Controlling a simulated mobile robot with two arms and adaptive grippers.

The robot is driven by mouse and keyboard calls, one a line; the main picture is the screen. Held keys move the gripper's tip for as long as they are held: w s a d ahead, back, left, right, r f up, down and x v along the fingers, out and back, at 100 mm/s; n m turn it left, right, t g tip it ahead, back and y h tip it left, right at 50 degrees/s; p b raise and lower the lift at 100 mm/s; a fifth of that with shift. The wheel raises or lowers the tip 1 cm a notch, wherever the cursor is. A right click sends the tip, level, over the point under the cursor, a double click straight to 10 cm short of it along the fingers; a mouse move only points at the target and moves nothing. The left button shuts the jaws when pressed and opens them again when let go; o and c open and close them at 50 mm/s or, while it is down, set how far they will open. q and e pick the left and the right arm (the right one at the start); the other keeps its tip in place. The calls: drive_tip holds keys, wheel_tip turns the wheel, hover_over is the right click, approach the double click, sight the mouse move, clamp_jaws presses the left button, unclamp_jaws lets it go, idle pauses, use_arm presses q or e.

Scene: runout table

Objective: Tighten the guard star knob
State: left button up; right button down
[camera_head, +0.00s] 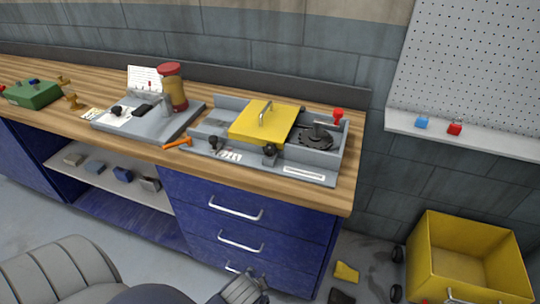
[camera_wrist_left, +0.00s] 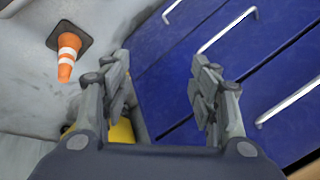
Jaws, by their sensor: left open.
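The yellow guard plate (camera_head: 258,122) with a handle lies over the grey machine (camera_head: 305,172) on the bench. A dark knob (camera_head: 270,151) stands at the guard's front edge. A second dark knob (camera_head: 213,142) stands left of the guard. Both are small here; I cannot tell which is the star knob or how tight either is. My left gripper (camera_wrist_left: 165,92) is open and empty in the left wrist view, in front of the blue drawers and well away from the knobs. My right gripper is not in view.
The wooden bench top (camera_head: 335,196) has blue drawers (camera_head: 237,208) with protruding handles below. An orange tool (camera_head: 178,143) lies left of the machine. A yellow bin (camera_head: 465,250) stands at right on the floor. An orange cone (camera_wrist_left: 67,55) shows in the wrist view.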

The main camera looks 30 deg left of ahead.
use_arm(q)
drive_tip(key=w+a+r+m+t+y, duration=0.4)
drive_tip(key=w+a+r+m+y, duration=0.25)
drive_tip(key=w+r+m, duration=0.55)
drive_tip(key=m+t+y, duration=0.2)
drive_tip(key=m+t, duration=0.4)
drive_tip(key=m, duration=0.4)
approach(270, 153)
drive_tip(key=p+x, duration=0.1)
drive_tip(key=x, duration=0.8)
drive_tip(key=shift+w+a+r+p, duration=0.1)
drive_tip(key=shift+w+a+p, duration=0.1)
drive_tip(key=shift+w+p, duration=0.1)
drive_tip(key=c, duration=1.1)
